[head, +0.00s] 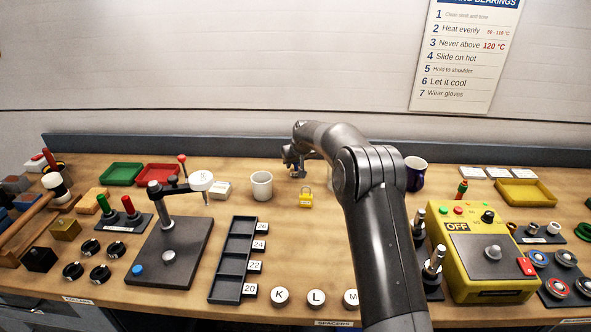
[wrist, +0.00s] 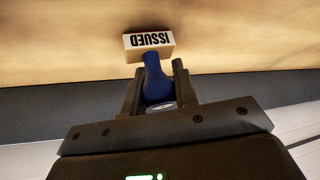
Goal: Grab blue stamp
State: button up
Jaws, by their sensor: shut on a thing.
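The blue stamp has a dark blue handle (wrist: 157,84) and a pale block (wrist: 150,44) lettered "ISSUED"; both show in the wrist view. My gripper (wrist: 160,82) is shut on the blue handle, with one finger on each side of it. The block sticks out past the fingertips. In the head view my gripper (head: 293,170) is near the back of the bench, behind the yellow padlock. The stamp is too small and too covered by my gripper to make out there. I cannot tell whether the block touches the bench.
A white cup (head: 261,185) stands left of my gripper, and a yellow padlock (head: 306,197) lies just in front. A raised grey ledge (head: 220,146) runs along the back. A black stand (head: 172,250) is at front left.

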jog(key=c, duration=0.3)
